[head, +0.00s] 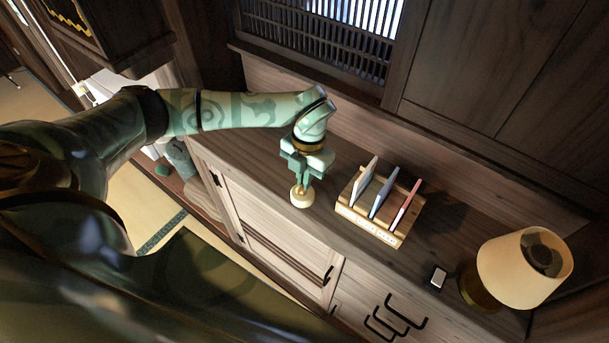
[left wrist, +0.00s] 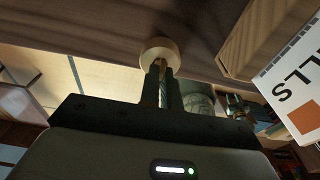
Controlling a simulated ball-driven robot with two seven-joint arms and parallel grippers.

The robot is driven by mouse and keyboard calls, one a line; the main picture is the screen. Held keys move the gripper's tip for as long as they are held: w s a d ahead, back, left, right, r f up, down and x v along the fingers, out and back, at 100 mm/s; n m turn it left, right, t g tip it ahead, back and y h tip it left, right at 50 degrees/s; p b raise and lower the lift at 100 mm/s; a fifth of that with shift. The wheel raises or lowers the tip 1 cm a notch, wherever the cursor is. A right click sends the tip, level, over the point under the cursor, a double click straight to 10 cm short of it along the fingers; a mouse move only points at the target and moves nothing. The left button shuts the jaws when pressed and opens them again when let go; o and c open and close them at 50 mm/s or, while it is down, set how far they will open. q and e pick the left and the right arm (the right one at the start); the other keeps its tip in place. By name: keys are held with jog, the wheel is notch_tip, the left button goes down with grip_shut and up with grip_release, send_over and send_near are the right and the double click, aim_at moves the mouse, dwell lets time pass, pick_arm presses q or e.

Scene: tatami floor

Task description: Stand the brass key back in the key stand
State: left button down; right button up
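The key stand is a small round cream base (head: 301,199) near the front edge of the wooden cabinet top. My left gripper (head: 299,178) points down right above it, its fingers close together. In the left wrist view the stand (left wrist: 160,45) lies just beyond the fingertips. A thin strip of the brass key (left wrist: 162,72) shows between the two fingers (left wrist: 164,88), which are shut on it. The brass also shows in the head view (head: 300,189), low over the middle of the stand. Most of the key is hidden, and I cannot tell whether it sits in the stand. My right gripper is not in view.
A wooden rack (head: 372,232) with a few upright cards stands close to the right of the stand. A lamp (head: 515,268) and a small dark-edged box (head: 438,277) are farther right. A wooden back panel runs behind the cabinet top.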

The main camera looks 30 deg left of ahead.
pick_arm(q)
jog(key=c, duration=1.5)
grip_release()
jog(key=shift+c, duration=0.2)
